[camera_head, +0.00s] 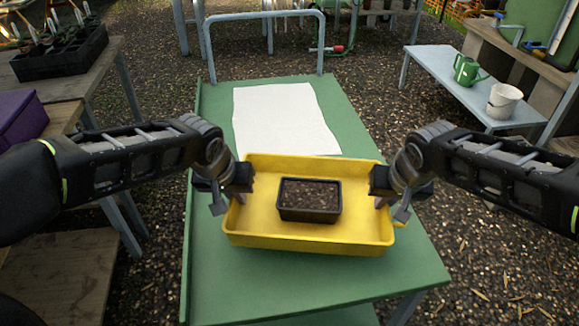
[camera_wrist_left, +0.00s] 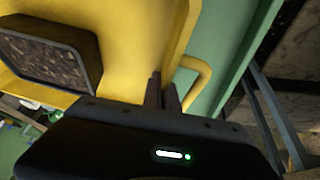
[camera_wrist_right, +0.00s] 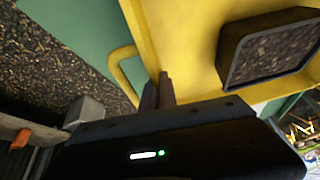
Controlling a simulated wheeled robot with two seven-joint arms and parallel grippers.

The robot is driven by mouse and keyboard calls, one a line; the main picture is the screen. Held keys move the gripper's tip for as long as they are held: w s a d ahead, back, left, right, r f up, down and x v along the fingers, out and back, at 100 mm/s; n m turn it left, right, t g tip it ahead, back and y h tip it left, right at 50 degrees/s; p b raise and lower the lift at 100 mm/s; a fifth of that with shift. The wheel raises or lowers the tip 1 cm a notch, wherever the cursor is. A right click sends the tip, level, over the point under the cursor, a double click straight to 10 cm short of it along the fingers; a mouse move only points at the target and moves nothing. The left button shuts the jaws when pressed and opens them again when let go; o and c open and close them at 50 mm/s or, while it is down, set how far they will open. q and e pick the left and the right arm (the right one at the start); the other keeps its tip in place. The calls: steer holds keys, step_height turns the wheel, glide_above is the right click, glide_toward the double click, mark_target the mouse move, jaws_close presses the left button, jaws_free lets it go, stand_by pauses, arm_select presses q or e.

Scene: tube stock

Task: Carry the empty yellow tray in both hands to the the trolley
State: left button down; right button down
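The yellow tray (camera_head: 262,238) is over the near half of the green-topped trolley (camera_head: 225,278); I cannot tell whether it rests on it or is just above. It is not empty: a black pot of dark soil (camera_head: 309,215) is in its middle. My left gripper (camera_head: 238,198) is at the tray's left side, its fingers closed on the rim beside the handle loop, as the left wrist view (camera_wrist_left: 164,92) shows. My right gripper (camera_head: 382,201) is likewise closed at the right side, beside the handle loop in the right wrist view (camera_wrist_right: 157,92). The exact contact is partly hidden.
A white sheet (camera_head: 285,115) lies on the trolley's far half, before its grey push bar (camera_head: 265,14). A wooden bench with a black crate (camera_head: 62,58) and a purple box (camera_head: 18,118) is at left. A grey bench with a green can (camera_head: 466,71) and white bucket (camera_head: 503,101) is at right.

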mark_target(240, 210)
arm_select(q)
steer(key=shift+f, duration=0.15)
arm_select(e)
steer(key=shift+f, duration=0.15)
